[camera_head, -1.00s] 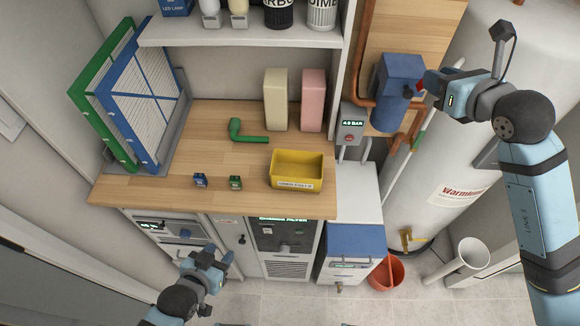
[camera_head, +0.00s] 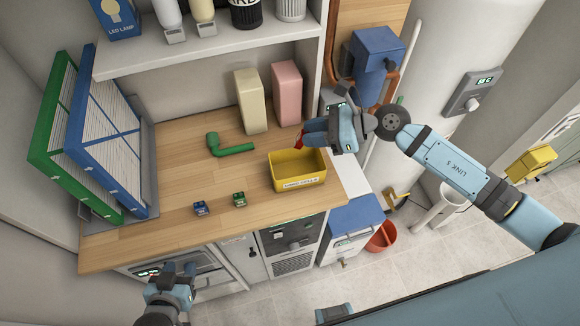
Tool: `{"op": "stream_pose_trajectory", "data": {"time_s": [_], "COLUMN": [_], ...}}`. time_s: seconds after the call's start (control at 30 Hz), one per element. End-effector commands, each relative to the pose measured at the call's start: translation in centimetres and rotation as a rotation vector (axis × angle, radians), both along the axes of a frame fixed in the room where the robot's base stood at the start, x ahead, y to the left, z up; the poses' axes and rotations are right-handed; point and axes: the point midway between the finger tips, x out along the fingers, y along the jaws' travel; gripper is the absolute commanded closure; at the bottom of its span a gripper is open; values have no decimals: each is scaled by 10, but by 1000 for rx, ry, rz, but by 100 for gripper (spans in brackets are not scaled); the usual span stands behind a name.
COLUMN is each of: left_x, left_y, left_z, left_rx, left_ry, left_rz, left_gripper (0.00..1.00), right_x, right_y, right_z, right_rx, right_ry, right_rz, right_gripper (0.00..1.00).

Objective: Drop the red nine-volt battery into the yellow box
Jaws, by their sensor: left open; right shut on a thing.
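The red nine-volt battery (camera_head: 299,141) is small and partly hidden between the fingers of my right gripper (camera_head: 304,137). My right gripper is shut on it and holds it above the back right of the yellow box. The yellow box (camera_head: 298,184) is an open bin with a white label on its front, standing on the wooden counter near its right end. I see no battery inside it from here. My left gripper (camera_head: 170,271) is open and empty, low in front of the counter's front edge.
A blue battery (camera_head: 200,208) and a green battery (camera_head: 239,199) stand left of the box on the counter (camera_head: 150,228). A green pipe elbow (camera_head: 228,149) lies behind them. A cream block (camera_head: 251,101) and a pink block (camera_head: 287,93) stand at the back. A shelf (camera_head: 210,48) overhangs.

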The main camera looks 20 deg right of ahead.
Motion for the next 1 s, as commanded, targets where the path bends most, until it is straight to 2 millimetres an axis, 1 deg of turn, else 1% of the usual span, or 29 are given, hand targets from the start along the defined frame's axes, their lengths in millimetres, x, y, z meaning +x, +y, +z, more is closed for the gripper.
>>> {"op": "stream_pose_trajectory", "data": {"time_s": [0.17, 0.5, 0.63, 0.87, 0.9, 0.97, 1.0], "left_x": [-1, -1, 0, 1, 1, 1, 1], "left_y": [-4, -6, -5, -4, -3, -3, -3], "left_z": [-10, -36, -39, -37, -37, -37, -37], "left_rx": [-6, -8, -7, -6, -5, -5, -5], "left_ry": [3, 6, 5, 1, 0, 0, 0], "left_rz": [-3, -9, -9, -7, -8, -8, -7], "left_gripper": [57, 57, 57, 57, 57, 57, 57], "right_x": [0, 0, 0, 0, 0, 0, 0], "right_y": [0, 0, 0, 0, 0, 0, 0], "right_z": [-14, -53, -59, -58, -58, -58, -58], "right_rx": [0, 0, 0, 0, 0, 0, 0], "right_ry": [1, 0, 0, 0, 0, 0, 0], "right_rz": [0, 0, 0, 0, 0, 0, 0], "right_gripper": [100, 100, 100, 100, 71, 57, 48]}}
